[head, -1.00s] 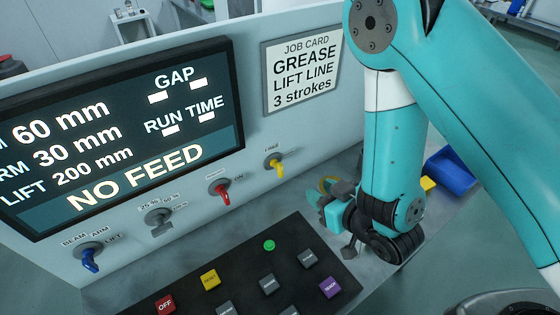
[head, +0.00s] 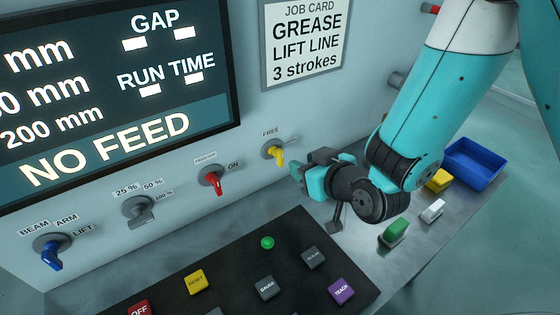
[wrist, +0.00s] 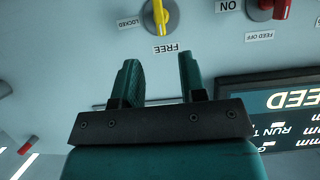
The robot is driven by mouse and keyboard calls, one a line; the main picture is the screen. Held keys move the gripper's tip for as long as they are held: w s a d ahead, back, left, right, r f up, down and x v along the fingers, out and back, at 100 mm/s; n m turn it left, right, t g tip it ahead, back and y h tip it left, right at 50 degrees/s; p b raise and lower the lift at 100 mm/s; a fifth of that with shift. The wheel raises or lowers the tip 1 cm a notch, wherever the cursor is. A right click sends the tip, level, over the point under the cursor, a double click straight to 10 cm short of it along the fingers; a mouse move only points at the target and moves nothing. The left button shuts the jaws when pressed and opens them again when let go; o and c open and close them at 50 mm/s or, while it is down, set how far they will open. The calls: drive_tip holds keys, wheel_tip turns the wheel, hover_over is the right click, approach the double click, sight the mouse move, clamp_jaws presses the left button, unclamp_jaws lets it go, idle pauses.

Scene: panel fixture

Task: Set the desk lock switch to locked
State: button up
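The desk lock switch is a yellow lever (head: 278,156) on a round grey base at the right end of the panel's switch row. A FREE label sits above it. In the wrist view, which is upside down, the yellow lever (wrist: 158,14) is at the top, its near end close to FREE, with LOCKED to its left. My gripper (head: 298,172) is just right of and below the lever in the head view. In the wrist view my gripper (wrist: 158,68) has two fingers apart with nothing between them, short of the lever. No contact shows.
A red switch (head: 214,180) is the nearest neighbour, left of the yellow one. A black button desk (head: 240,262) lies below. A green block (head: 395,232), a white block (head: 432,210), a yellow block (head: 439,179) and a blue bin (head: 474,163) are at right.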

sight(282, 155)
drive_tip(key=p+x, duration=0.2)
drive_tip(key=x, duration=0.8)
drive_tip(key=shift+s+a+r, duration=0.1)
drive_tip(key=shift+r, duration=0.05)
clamp_jaws()
